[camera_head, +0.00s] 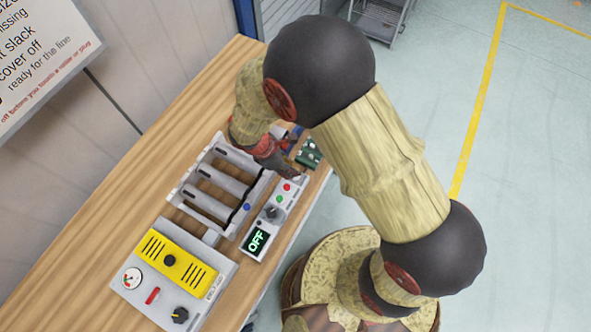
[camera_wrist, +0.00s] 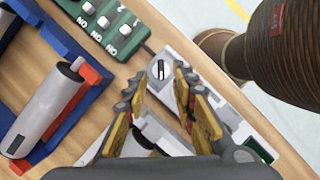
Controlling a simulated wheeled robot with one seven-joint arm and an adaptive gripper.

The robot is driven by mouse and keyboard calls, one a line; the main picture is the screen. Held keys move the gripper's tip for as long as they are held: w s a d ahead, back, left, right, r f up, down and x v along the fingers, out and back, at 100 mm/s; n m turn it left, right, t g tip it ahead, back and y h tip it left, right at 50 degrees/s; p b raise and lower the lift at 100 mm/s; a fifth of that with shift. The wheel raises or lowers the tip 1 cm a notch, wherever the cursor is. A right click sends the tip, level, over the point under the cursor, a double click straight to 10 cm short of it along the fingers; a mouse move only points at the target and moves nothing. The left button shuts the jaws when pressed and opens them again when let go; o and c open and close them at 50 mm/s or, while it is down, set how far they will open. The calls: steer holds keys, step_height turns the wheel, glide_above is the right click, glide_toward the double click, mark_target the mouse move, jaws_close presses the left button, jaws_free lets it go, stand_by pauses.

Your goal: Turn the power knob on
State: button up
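A long grey control box (camera_head: 262,228) stands near the table's right edge. Its dark display (camera_head: 257,240) reads OFF in green. It bears a dark dial (camera_head: 272,213), a green button and a red button. In the wrist view, a small round knob (camera_wrist: 159,69) with a dark bar sits on the box's end by the green board. No label is readable on it. My gripper (camera_wrist: 160,76) is open and empty, its fingertips on either side of this knob, contact unclear. In the head view, my gripper (camera_head: 288,172) hides that end of the box.
A green switch board (camera_wrist: 108,22) is close beyond the fingers. A grey rack (camera_head: 215,188) with cylinders lies left of the box. A yellow-and-grey panel (camera_head: 172,265) with a gauge, red lever and black knob is at the front. The right table edge is close.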

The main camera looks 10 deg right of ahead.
steer(key=shift+x, duration=2.5)
steer(key=shift+s, duration=0.15)
steer(key=c, duration=0.4)
jaws_close()
